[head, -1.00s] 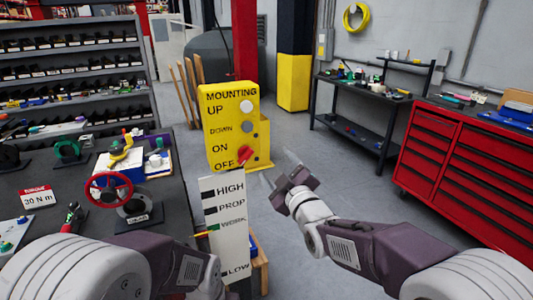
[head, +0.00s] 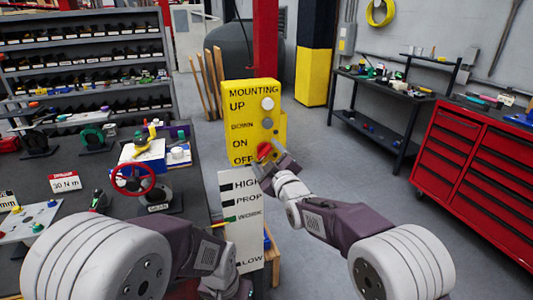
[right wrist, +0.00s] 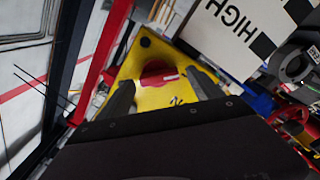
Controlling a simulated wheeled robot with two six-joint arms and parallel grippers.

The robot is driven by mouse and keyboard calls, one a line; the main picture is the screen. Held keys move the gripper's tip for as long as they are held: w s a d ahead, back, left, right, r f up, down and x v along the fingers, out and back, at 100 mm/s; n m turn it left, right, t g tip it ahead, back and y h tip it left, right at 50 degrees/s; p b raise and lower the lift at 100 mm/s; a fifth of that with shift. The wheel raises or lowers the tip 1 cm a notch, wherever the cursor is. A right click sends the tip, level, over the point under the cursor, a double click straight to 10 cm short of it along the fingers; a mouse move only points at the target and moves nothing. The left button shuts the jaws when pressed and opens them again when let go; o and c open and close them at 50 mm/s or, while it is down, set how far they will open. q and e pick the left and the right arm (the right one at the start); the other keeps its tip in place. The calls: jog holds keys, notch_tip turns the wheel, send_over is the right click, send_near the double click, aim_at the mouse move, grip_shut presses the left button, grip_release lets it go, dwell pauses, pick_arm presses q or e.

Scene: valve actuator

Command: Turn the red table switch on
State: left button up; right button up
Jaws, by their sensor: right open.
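The yellow control box (head: 252,98) stands in the middle of the head view, lettered MOUNTING, UP, DOWN, ON and OFF. The red switch (head: 264,150) is a knob low on its right side, next to the ON and OFF lettering. In the right wrist view the red switch (right wrist: 158,75) shows with a pale mark, between and beyond my fingers. My right gripper (head: 272,168) is open, its fingers pointing at the switch from the front right. I cannot tell whether they touch it. My left gripper is not in view; only its arm shows.
A white board (head: 243,225) marked HIGH, PROP and LOW stands just below the box. The dark bench (head: 95,190) at left holds a red handwheel (head: 133,180) and small parts. A red tool cabinet (head: 475,165) stands at right. The floor between is clear.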

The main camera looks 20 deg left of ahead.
jog(key=shift+w, duration=0.1)
jog(key=c, duration=1.4)
jog(key=shift+f, duration=0.1)
jog(key=m+b, duration=0.2)
jog(key=m, duration=0.1)
jog(key=m+b, duration=0.2)
jog(key=m, duration=0.3)
jog(key=shift+b, duration=0.35)
jog(key=m, duration=0.2)
jog(key=m+b, duration=0.1)
jog(key=m, duration=0.2)
jog(key=shift+d+r, duration=0.1)
jog(key=shift+r, duration=0.1)
jog(key=shift+m, duration=2.1)
